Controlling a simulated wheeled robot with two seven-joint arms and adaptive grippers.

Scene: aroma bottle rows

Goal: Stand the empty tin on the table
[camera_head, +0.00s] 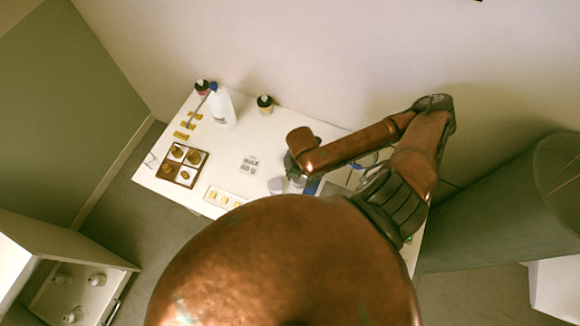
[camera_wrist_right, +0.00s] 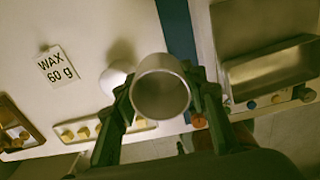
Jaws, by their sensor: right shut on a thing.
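My right gripper (camera_wrist_right: 162,100) is shut on an empty grey metal tin (camera_wrist_right: 162,92), with one finger on each side of it. In the wrist view the tin's round open mouth faces the camera, and its inside looks bare. In the head view my right arm reaches over the white table (camera_head: 225,150), and the gripper (camera_head: 297,178) is small and partly hidden by the arm. I cannot tell whether the tin's base touches the table (camera_wrist_right: 100,20). My left gripper is not in view.
A white round object (camera_wrist_right: 115,78) is close left of the tin. A "WAX 60 g" card (camera_head: 248,165), a compartment tray (camera_head: 183,165) and a pale strip with yellow pieces (camera_head: 222,198) are further left. A white bottle (camera_head: 222,108) stands behind. A metal basin (camera_wrist_right: 270,75) is right.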

